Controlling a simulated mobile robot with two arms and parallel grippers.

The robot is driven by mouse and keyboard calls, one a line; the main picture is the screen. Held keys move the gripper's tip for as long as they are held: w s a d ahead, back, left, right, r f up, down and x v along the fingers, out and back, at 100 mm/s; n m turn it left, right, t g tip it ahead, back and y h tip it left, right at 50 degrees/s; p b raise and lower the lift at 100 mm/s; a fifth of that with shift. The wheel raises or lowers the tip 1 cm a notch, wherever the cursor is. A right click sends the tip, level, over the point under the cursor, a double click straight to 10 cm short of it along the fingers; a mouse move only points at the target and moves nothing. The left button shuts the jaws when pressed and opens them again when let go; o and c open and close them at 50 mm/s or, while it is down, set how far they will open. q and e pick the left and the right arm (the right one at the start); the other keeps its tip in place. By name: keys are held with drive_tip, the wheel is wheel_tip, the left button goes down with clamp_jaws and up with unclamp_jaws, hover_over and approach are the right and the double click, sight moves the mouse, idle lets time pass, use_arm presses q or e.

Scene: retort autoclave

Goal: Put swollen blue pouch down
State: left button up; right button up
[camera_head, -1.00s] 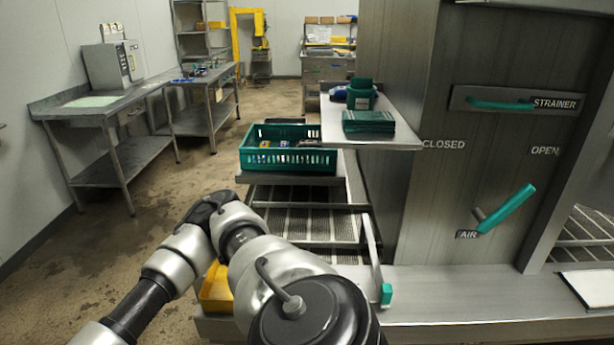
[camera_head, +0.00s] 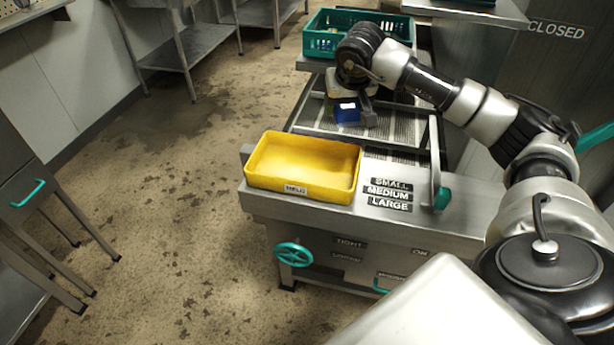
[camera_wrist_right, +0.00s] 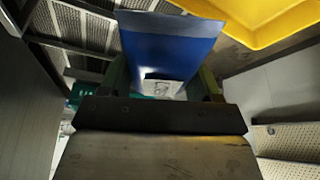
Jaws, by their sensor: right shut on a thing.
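The blue pouch (camera_head: 347,113) is held by my right gripper (camera_head: 352,98) above the mesh trays, behind the yellow tray. In the right wrist view the pouch (camera_wrist_right: 168,45) stands out between the two fingers of the right gripper (camera_wrist_right: 165,85), which is shut on it. A white label with a dark mark shows low on the pouch. How swollen it is cannot be told. The yellow tray (camera_head: 352,190), marked with a small label, sits empty on the steel bench; its edge also shows in the right wrist view (camera_wrist_right: 235,38). My left gripper is not in view.
A green crate (camera_head: 318,43) with items stands at the back of the mesh trays (camera_head: 312,118). Labels SMALL, MEDIUM, LARGE (camera_head: 389,194) lie right of the yellow tray. An upright bar with a green end (camera_head: 441,198) stands beside them. A green handwheel (camera_head: 294,254) is on the bench front.

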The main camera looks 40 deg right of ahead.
drive_tip(key=shift+d, duration=0.3)
drive_tip(key=p, duration=0.1)
hover_over(304, 165)
drive_tip(key=s, duration=0.1)
drive_tip(key=f, duration=0.6)
drive_tip(key=shift+s+a+f, duration=0.15)
drive_tip(key=shift+a+f, duration=0.15)
drive_tip(key=shift+a, duration=0.05)
wheel_tip(304, 165, down, 4)
drive_tip(key=shift+r+p, duration=0.1)
drive_tip(key=shift+p, duration=0.25)
drive_tip(key=shift+f, duration=0.2)
drive_tip(key=o, duration=1)
drive_tip(key=shift+o, duration=0.2)
